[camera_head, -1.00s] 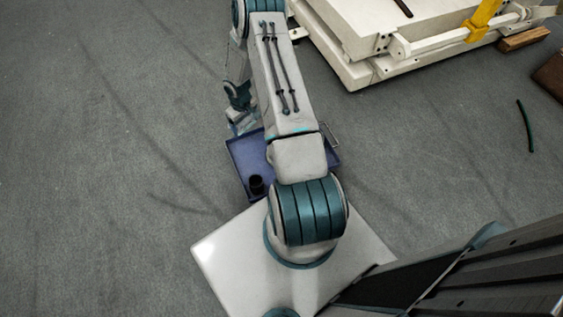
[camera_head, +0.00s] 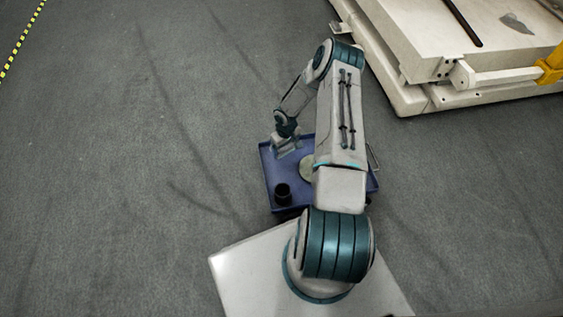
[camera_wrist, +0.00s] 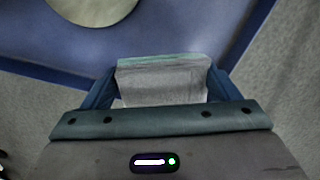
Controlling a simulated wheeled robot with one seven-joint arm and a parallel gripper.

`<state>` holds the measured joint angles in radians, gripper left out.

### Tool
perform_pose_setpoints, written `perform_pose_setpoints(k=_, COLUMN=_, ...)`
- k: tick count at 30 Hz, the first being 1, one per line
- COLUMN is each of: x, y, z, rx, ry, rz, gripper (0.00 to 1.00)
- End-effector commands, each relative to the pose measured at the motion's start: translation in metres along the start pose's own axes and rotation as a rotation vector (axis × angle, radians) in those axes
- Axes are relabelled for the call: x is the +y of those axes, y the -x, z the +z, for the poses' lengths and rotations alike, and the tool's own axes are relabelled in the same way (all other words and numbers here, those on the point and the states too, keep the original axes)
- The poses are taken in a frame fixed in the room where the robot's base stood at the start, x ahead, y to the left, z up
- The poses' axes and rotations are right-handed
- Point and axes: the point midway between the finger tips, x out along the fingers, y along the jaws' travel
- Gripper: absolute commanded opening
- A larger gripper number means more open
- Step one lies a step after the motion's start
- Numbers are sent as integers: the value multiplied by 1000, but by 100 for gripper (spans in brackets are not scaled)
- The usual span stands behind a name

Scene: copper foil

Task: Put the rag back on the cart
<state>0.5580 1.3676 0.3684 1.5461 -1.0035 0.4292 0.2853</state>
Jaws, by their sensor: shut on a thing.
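The rag (camera_wrist: 162,82) is a grey cloth with a greenish top edge. In the wrist view my gripper (camera_wrist: 162,88) is shut on it, with one blue finger at each side. The cart (camera_head: 267,178) is a low blue tray in front of my base. In the wrist view its blue surface (camera_wrist: 190,30) lies beyond the rag. In the head view my gripper (camera_head: 286,144) is over the cart's far left part. I cannot tell whether the rag touches the tray.
A black cup-like thing (camera_head: 283,196) stands at the cart's near left corner. A pale round thing (camera_head: 307,168) lies mid-cart, partly behind my arm; it also shows in the wrist view (camera_wrist: 92,6). A large white machine (camera_head: 425,75) stands at the upper right. Grey floor (camera_head: 110,160) at left is clear.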

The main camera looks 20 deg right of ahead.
Motion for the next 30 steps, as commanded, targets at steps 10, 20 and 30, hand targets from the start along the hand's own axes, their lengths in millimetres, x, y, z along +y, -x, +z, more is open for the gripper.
perform_pose_setpoints(k=10, x=-33, y=-25, z=-2, rx=-1, ry=-2, rz=0, gripper=64)
perform_pose_setpoints(k=20, x=-33, y=-62, z=-2, rx=-1, ry=-1, rz=0, gripper=64)
perform_pose_setpoints(k=30, x=-33, y=-64, z=-2, rx=-1, ry=0, rz=1, gripper=88)
